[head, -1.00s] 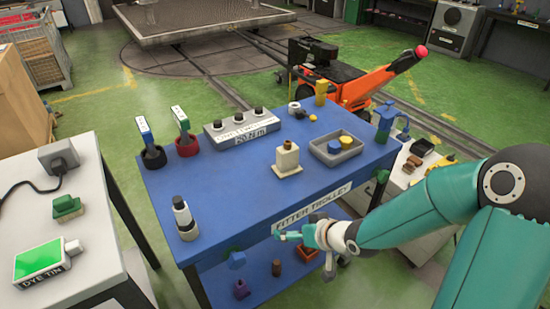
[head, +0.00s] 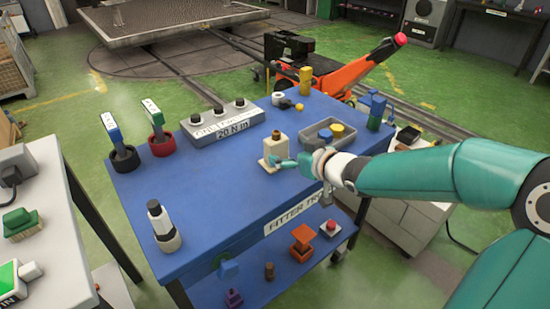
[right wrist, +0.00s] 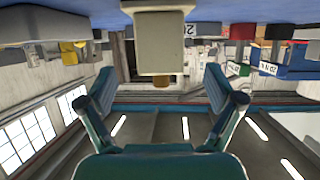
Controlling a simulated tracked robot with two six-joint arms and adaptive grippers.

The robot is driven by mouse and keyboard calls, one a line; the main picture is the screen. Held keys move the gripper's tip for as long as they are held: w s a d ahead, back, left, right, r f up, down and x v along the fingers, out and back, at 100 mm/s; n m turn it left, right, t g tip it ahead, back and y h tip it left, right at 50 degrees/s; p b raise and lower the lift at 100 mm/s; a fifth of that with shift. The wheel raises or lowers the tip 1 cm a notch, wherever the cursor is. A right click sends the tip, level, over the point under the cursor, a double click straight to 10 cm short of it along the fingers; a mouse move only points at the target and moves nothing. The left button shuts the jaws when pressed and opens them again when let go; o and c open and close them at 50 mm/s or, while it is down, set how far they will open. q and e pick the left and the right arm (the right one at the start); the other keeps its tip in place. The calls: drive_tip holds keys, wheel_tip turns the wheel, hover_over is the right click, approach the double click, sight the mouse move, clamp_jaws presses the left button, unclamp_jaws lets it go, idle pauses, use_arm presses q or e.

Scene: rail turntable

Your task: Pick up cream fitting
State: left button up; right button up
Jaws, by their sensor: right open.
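The cream fitting (head: 275,150), a squat block with a brown top, stands upright on the blue trolley top (head: 215,190). My right gripper (head: 286,164) is at its right side, with its teal fingers overlapping the fitting in the head view. In the right wrist view the picture is upside down. There the fitting (right wrist: 162,48) lies ahead, centred between the spread fingers of the right gripper (right wrist: 160,82). Daylight shows on both sides of it, so the gripper is open and holds nothing. My left gripper is in neither view.
A grey tray (head: 310,146) with round pieces is close behind the gripper. A black-and-white bottle-like part (head: 164,228) stands at the front left. A grey torque-label block (head: 222,122) and two holders stand at the back left. The trolley's middle left is clear.

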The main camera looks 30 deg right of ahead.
sight(280, 149)
drive_tip(key=shift+x, duration=3.5)
drive_tip(key=shift+r, duration=0.1)
drive_tip(key=c, duration=1.5)
